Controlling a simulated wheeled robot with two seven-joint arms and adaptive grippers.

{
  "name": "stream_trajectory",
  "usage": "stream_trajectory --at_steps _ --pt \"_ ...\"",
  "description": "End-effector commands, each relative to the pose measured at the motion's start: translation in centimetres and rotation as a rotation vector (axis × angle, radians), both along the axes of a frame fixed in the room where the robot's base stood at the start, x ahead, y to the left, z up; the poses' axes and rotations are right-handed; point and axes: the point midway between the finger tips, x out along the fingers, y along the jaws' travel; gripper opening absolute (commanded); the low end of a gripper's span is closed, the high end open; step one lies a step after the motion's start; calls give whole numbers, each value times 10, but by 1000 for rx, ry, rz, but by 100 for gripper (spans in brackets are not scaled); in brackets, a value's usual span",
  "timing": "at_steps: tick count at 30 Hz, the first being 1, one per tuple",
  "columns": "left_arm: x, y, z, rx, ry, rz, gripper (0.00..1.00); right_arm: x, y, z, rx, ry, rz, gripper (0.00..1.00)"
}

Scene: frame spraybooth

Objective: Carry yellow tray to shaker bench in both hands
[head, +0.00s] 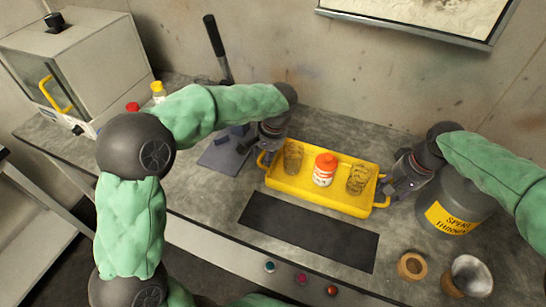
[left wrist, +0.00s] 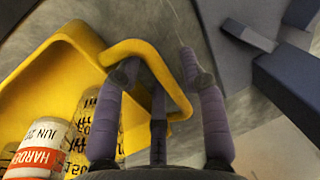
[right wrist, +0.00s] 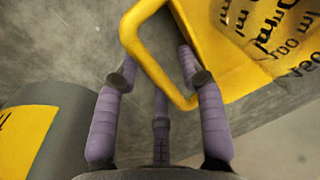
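The yellow tray (head: 322,196) stands on the grey bench, with a loop handle at each end.
A dark mat (head: 310,232) lies in front of the tray. A grey can with a yellow label (head: 455,205) stands close to my right gripper. A dark lever press (head: 222,155) stands behind my left gripper. A cork ring (head: 411,266) and metal cup (head: 470,275) are front right.

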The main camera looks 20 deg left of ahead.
Motion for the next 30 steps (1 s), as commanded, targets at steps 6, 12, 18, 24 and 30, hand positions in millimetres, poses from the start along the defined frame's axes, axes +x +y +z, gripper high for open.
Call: stream_trajectory --at_steps 6,12,18,24,30 --pt "0 0 1 1 0 1 41 0 0 0 0 -1 -1 41" --pt "1 -4 19 2 -4 -1 41 0 -1 0 0 -1 -1 41" --pt "0 -12 57 0 -4 0 41 0 -1 0 0 -1 -1 41" --pt "0 -20 93 -1 -3 -1 41 0 -1 0 -1 -1 -1 41" --pt "0 -24 113 0 -1 0 41 0 -1 0 -1 -1 -1 41"
